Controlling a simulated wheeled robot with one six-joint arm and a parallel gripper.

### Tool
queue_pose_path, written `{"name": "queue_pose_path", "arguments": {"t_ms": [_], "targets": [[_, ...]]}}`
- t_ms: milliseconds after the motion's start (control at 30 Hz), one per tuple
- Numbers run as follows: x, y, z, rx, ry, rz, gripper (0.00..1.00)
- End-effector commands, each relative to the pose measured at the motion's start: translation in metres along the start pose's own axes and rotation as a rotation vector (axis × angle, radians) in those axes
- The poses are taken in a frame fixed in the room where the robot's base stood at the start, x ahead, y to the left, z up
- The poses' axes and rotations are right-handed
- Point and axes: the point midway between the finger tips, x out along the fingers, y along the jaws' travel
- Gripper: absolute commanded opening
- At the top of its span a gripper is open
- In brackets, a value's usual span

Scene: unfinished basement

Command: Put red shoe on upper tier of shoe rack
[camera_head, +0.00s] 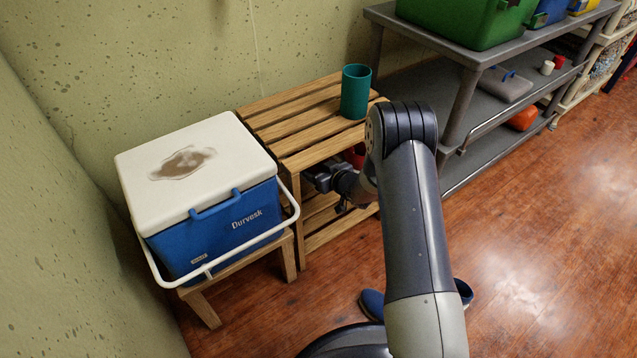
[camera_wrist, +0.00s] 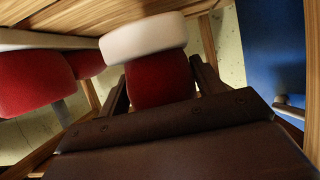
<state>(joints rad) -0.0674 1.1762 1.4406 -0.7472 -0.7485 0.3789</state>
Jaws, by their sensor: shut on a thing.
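The wooden slatted shoe rack (camera_head: 275,118) stands against the wall, with slatted levels below its top. My gripper (camera_head: 325,178) reaches in from the front, below the top slats. In the wrist view, which looks upside down, my gripper (camera_wrist: 162,88) is shut on a red shoe (camera_wrist: 160,80) with a white sole, one finger on each side. The sole is close to wooden slats (camera_wrist: 90,12); I cannot tell whether it touches them. Another red shoe (camera_wrist: 28,85) is beside it at left. A red patch (camera_head: 354,154) shows under the rack's top in the head view.
A teal cup (camera_head: 355,92) stands on the rack's top. A blue cooler (camera_head: 215,225) with a white lid is on a low wooden stand at left. A grey shelf cart (camera_head: 460,100) stands at right. Blue shoes (camera_head: 373,304) lie on the floor beside my arm. The floor at right is clear.

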Motion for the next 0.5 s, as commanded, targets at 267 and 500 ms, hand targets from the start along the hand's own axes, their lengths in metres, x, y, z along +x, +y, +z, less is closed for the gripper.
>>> {"name": "queue_pose_path", "arguments": {"t_ms": [267,500], "targets": [[0.015,0.0,0.035,0.0,0.002,0.0,0.28],[0.023,0.0,0.043,-0.002,0.005,0.0,0.28]]}}
